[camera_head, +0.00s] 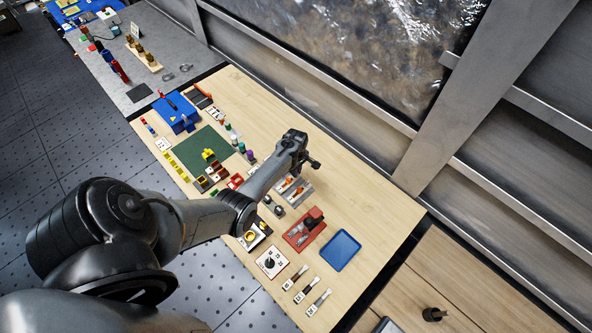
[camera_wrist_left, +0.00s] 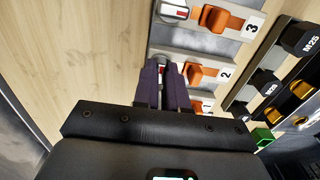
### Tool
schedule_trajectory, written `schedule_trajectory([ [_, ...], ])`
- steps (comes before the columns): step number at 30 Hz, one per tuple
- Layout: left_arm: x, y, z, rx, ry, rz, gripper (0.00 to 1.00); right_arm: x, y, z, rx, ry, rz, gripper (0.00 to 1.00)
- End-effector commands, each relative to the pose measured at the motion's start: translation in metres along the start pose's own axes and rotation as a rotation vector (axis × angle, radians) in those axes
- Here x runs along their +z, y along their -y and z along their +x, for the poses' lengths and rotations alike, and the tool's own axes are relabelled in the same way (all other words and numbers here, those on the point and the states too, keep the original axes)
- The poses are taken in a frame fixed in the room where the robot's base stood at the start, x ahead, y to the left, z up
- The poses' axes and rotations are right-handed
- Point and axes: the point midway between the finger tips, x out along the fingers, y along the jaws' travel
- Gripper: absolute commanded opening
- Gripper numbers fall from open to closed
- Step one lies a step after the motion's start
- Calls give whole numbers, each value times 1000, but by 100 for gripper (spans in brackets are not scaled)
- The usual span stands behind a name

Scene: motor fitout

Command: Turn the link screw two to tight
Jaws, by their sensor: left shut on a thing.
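In the left wrist view a grey terminal block carries orange links in rows labelled 1, 2 and 3. The orange link of row two (camera_wrist_left: 204,73) lies to the right of my left gripper (camera_wrist_left: 169,75). Its dark fingers are shut on the link screw of row two, which is mostly hidden between them. Only a pale bit shows near the fingertips. The row three screw (camera_wrist_left: 174,10) shows a white and red face beside its orange link (camera_wrist_left: 219,19). In the head view the left gripper (camera_head: 303,166) is over the terminal block (camera_head: 296,193). My right gripper is not in view.
A red tray (camera_head: 296,240) and a blue tray (camera_head: 342,252) lie in front of the block. Black parts marked M25 and M20 (camera_wrist_left: 268,84) stand on a rack to the right in the wrist view. Bare wood lies to the left there.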

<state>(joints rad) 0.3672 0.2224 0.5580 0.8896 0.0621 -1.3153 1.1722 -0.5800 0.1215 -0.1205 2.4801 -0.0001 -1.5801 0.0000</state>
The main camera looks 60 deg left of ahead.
Motion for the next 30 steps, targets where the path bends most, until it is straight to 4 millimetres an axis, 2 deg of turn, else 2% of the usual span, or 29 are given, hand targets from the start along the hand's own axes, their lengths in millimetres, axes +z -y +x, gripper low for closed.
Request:
schedule_trajectory([
  [11,0,0,-2,-2,0,121,0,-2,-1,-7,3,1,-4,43],
  [30,0,0,-2,-2,1,701,0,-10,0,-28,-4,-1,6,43],
])
